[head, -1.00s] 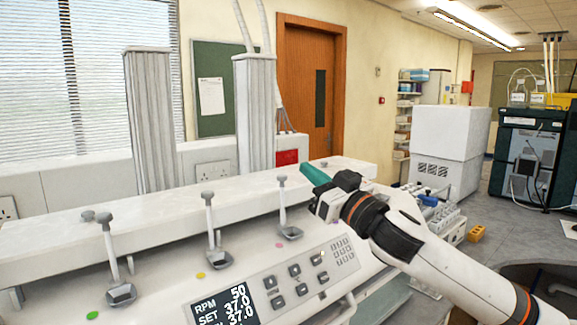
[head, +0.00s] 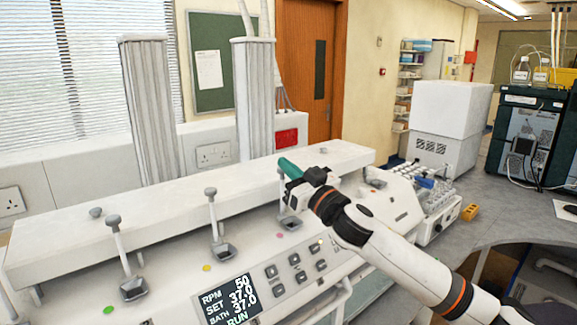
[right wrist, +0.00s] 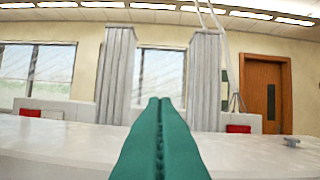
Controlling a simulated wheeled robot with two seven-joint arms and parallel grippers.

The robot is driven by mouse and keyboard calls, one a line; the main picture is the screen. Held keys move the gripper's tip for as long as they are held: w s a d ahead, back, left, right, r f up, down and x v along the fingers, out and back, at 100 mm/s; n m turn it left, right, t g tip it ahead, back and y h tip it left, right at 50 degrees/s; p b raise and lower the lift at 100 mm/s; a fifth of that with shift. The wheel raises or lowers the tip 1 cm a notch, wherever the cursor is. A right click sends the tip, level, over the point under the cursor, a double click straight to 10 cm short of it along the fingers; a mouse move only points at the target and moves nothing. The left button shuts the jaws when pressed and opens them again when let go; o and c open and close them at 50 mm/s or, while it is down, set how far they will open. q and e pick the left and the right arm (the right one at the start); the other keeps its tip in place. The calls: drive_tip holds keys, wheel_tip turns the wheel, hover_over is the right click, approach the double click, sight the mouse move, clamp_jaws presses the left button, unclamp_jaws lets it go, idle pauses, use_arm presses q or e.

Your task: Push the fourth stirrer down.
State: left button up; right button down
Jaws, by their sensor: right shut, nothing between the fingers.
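The white bath unit holds a row of grey stirrers with round caps, slim rods and square feet. One stands by the green dot (head: 122,250), one by the yellow dot (head: 214,225), and one by the pink dot (head: 290,223), its upper part hidden behind my right gripper. Which counts as fourth is unclear. My right gripper (head: 288,167) is shut and empty, its green fingers pointing left above the pink-dot stirrer's foot. The fingers also fill the middle of the right wrist view (right wrist: 160,130). My left gripper is out of view.
The bath's raised white ledge (head: 190,205) runs behind the stirrers, with small grey knobs on it (head: 95,213). A display panel (head: 232,300) and buttons are on the front. Two grey columns (head: 152,110) stand behind. A tube rack (head: 432,200) stands at right.

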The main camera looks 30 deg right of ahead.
sight(282, 203)
drive_tip(key=shift+f, duration=0.1)
wheel_tip(282, 203, down, 10)
drive_tip(key=b, duration=0.7)
drive_tip(key=shift+a+b, duration=0.1)
drive_tip(key=shift+b, duration=0.2)
drive_tip(key=shift+r+p, duration=0.45)
drive_tip(key=shift+p, duration=0.15)
wheel_tip(282, 203, up, 3)
drive_tip(key=p, duration=0.3)
drive_tip(key=shift+w+r, duration=0.1)
drive_tip(key=shift+r, duration=0.1)
drive_tip(key=a+b+v, duration=0.1)
drive_tip(key=b+v, duration=0.4)
drive_tip(key=v, duration=0.5)
drive_tip(key=shift+s+d, duration=0.25)
drive_tip(key=shift+d, duration=0.15)
